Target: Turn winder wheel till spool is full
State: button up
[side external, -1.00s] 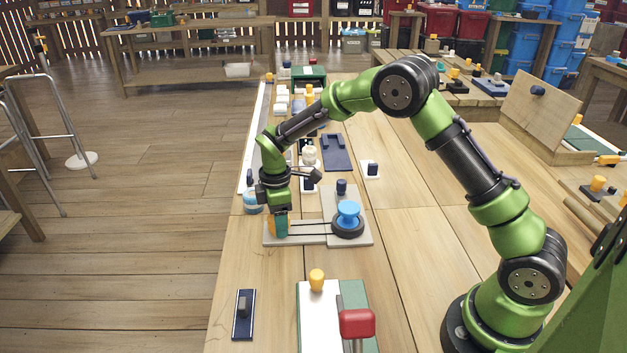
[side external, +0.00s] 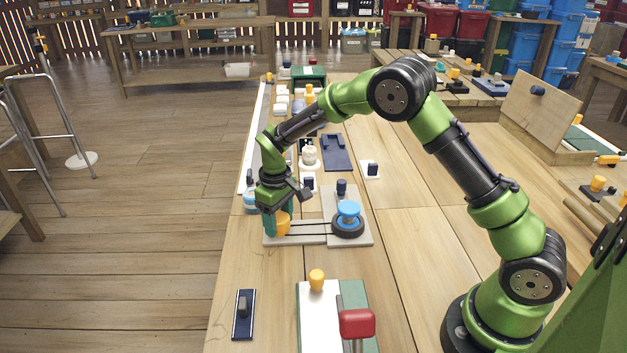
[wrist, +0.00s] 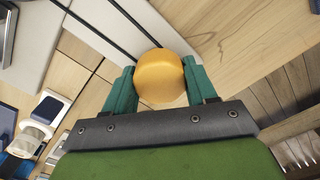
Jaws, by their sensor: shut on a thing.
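The winder stands on a grey base plate (side external: 310,240) on the table. Its blue-topped spool (side external: 348,209) sits on a dark round base at the right end. Two dark belt lines run from it to the left end, where a yellow knob (side external: 283,225) sits; the wheel beneath the knob is mostly hidden. My gripper (side external: 270,222) is at this left end, pointing down. In the wrist view the yellow knob (wrist: 160,77) is between the two teal fingers of my gripper (wrist: 160,88), which are shut on it. How full the spool is cannot be told.
A white and green box with a yellow knob (side external: 317,280) and a red-handled part (side external: 357,323) are in front. Several small items stand behind the winder. The table right of it is clear.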

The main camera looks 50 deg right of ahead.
aim_at(279, 217)
jog(key=m, duration=0.5)
jog(key=shift+r+m, duration=0.1)
jog(key=shift+m, duration=0.2)
jog(key=m, duration=0.5)
jog(key=shift+m, duration=0.4)
jog(key=o, duration=1)
jog(key=shift+o, duration=0.2)
notch_tip(279, 217, up, 17)
